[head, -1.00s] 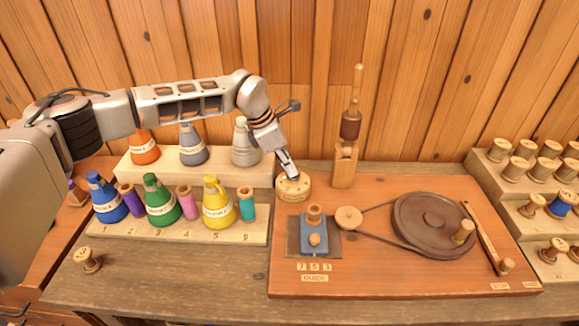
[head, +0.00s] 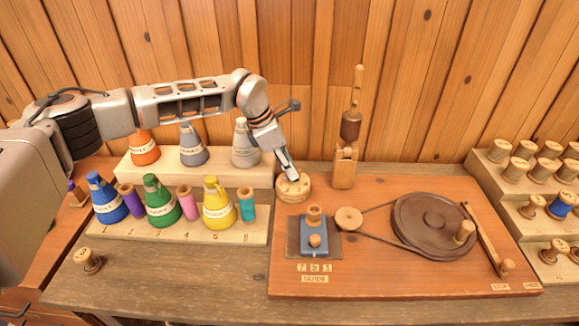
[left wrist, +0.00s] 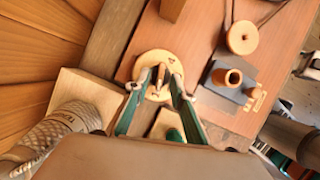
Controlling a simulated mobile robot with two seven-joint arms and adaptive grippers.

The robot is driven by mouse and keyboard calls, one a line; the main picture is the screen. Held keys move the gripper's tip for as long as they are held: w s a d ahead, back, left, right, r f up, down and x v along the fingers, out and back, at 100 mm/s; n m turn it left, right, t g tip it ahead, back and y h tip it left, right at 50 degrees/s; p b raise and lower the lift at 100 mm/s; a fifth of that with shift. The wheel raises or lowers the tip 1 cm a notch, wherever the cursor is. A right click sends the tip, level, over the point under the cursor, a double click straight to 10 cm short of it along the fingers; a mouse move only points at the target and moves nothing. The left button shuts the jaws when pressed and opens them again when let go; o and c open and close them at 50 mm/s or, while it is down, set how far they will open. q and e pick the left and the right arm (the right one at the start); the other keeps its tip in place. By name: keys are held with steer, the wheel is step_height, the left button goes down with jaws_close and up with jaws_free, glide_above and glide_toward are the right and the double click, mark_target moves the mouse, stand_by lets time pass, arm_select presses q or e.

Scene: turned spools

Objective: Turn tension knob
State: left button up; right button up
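The tension knob (head: 293,189) is a round, pale wooden disc at the back left corner of the reddish-brown board (head: 400,283). In the left wrist view the knob (left wrist: 150,87) shows from above, with a raised grip across its middle and small dark marks on its face. My left gripper (head: 291,178) points down at the top of the knob. In the left wrist view its two fingers (left wrist: 155,86) stand apart, one on each side of the raised grip, with gaps visible between. Whether a fingertip touches the disc cannot be told. My right gripper is not in view.
Coloured thread cones (head: 162,205) and small spools stand on a stepped rack to the left. A blue guide block (head: 314,235) and a belt-driven wheel (head: 436,225) occupy the board. The front table strip is mostly clear.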

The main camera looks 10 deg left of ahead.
arm_select(q)
steer(key=v, duration=1.2)
steer(key=shift+f, duration=0.1)
